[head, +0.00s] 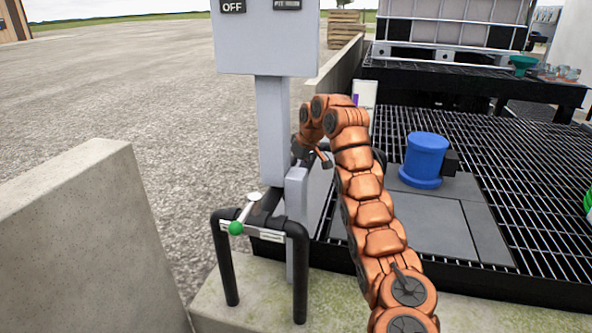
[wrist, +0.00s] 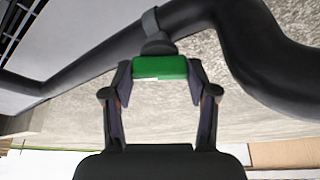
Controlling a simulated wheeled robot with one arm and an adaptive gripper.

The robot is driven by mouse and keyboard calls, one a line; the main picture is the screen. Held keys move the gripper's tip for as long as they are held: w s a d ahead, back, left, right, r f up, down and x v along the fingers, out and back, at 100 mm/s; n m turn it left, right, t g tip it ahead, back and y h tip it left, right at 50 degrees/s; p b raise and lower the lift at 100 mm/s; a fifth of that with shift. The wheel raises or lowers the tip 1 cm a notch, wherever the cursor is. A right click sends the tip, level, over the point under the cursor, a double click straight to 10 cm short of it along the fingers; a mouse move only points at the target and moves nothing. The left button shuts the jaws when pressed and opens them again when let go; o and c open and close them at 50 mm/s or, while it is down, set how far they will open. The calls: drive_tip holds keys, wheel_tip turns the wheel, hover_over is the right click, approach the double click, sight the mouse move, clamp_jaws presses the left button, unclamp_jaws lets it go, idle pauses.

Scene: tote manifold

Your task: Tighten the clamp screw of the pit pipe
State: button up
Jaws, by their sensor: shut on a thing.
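In the wrist view a thick black pipe (wrist: 255,50) bends across the top of the picture. A grey clamp band (wrist: 151,22) goes around it. A green screw head (wrist: 160,67) sits below the band on a dark stem. My gripper (wrist: 160,74) is shut on the green screw head, with one finger on each side. In the head view my arm reaches forward and bends down beside the grey post. The fingertips, the clamp and its screw cannot be made out there.
A grey control box (head: 265,45) marked OFF stands on a post. A concrete wall (head: 85,240) is at left. A blue cylinder (head: 425,158) stands on a plate over black grating (head: 530,190).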

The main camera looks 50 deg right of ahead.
drive_tip(key=shift+c, duration=0.7)
drive_tip(key=shift+f+b, duration=0.1)
drive_tip(key=shift+b, duration=0.35)
drive_tip(key=shift+f+m+b, duration=0.1)
drive_tip(key=shift+m+b, duration=0.25)
drive_tip(key=shift+m, duration=0.05)
drive_tip(key=m+h+b, duration=0.1)
drive_tip(key=b, duration=0.2)
drive_tip(key=shift+m, duration=0.4)
drive_tip(key=m+b, duration=0.2)
drive_tip(key=b, duration=0.1)
drive_tip(key=shift+a+m+g+h+b, duration=0.1)
drive_tip(key=shift+m+g+h+b, duration=0.2)
drive_tip(key=shift+g+h+b, duration=0.1)
drive_tip(key=shift+m+b, duration=0.4)
drive_tip(key=shift+b, duration=0.1)
drive_tip(key=shift+r+h, duration=0.25)
drive_tip(key=shift+h, duration=0.05)
